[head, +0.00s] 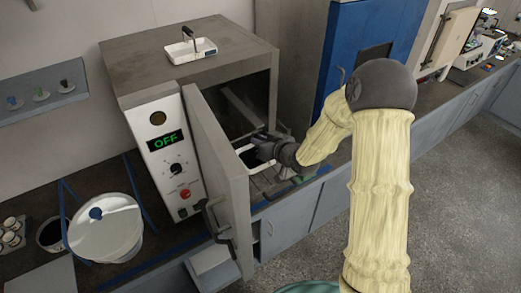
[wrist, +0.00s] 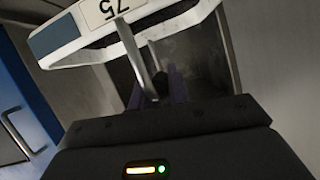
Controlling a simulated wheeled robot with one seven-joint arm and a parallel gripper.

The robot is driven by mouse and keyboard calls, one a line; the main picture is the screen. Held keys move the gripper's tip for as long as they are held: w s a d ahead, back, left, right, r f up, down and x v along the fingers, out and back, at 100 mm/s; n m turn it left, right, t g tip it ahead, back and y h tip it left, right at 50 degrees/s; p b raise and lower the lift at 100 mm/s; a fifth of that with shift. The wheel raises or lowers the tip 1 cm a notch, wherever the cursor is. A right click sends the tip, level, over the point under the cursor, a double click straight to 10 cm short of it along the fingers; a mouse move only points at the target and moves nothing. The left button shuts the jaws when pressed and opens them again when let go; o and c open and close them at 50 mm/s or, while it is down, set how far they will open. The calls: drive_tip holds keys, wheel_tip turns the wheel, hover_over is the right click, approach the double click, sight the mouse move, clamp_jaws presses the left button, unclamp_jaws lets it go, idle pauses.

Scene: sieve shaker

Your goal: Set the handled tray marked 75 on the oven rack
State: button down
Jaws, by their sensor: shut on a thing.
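The tray marked 75 (wrist: 75,35) is white with a handle (wrist: 137,55); its number shows upside down in the wrist view. My gripper (wrist: 160,88) is shut on that handle. In the head view, my gripper (head: 264,146) holds the tray (head: 256,158) in the oven's doorway, and the gripper and door partly hide it. The oven (head: 130,60) is grey, with its door (head: 215,165) swung open. The rack inside is hard to make out, and I cannot tell whether the tray touches it.
Another white handled tray (head: 192,50) sits on top of the oven. The control panel (head: 166,150) reads OFF. A blue cabinet (head: 365,40) stands right of the oven. A lidded white bucket (head: 105,225) stands on the counter at left.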

sight(252, 146)
drive_tip(key=shift+f+p, duration=0.8)
drive_tip(key=shift+f, duration=1.25)
drive_tip(key=shift+f, duration=0.15)
drive_tip(key=c, duration=1.3)
unclamp_jaws()
drive_tip(key=shift+c, duration=0.2)
drive_tip(key=shift+r, duration=0.25)
drive_tip(key=shift+s+d+b, duration=0.25)
drive_tip(key=shift+b, duration=0.05)
drive_tip(key=b+v, duration=0.3)
drive_tip(key=v, duration=0.8)
drive_tip(key=shift+b, duration=0.35)
